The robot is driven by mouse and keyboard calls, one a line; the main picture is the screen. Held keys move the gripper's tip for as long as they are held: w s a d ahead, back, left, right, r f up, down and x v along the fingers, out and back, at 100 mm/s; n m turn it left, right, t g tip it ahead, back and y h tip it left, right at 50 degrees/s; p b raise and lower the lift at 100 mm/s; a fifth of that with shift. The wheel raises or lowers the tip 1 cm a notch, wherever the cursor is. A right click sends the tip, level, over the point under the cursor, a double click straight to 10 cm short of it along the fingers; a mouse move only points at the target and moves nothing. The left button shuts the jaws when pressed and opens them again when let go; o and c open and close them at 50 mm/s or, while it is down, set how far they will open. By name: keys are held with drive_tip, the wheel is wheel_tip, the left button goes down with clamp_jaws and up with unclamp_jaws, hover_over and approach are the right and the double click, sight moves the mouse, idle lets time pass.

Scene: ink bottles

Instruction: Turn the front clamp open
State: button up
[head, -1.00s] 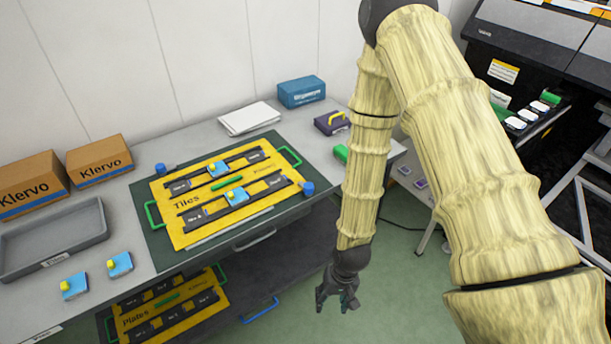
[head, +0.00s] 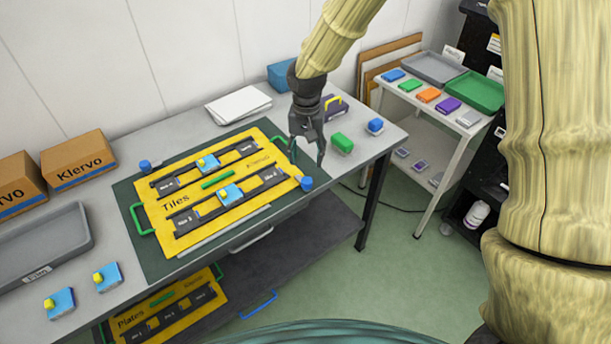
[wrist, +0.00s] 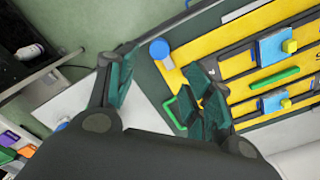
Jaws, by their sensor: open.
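The yellow Tiles board (head: 190,240) lies on a dark green mat (head: 150,262) on the bench. A blue round-topped clamp (head: 306,184) sits at its front right corner. It also shows in the wrist view (wrist: 159,49), apart from the fingers. A second blue clamp (head: 145,166) is at the board's back left corner. My gripper (head: 307,154) is open and empty, pointing down above the board's right end, farther back than the front clamp. In the wrist view its fingers (wrist: 163,88) are spread apart, with the board's green handle beside the right finger.
Blue blocks with yellow knobs sit in the board's black rails. A purple box (head: 333,107) with a yellow handle is behind. A white side table stands at the right.

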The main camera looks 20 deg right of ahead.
sight(307, 180)
drive_tip(key=shift+f+p, duration=1.2)
drive_tip(key=shift+f, duration=3.85)
drive_tip(key=c, duration=1)
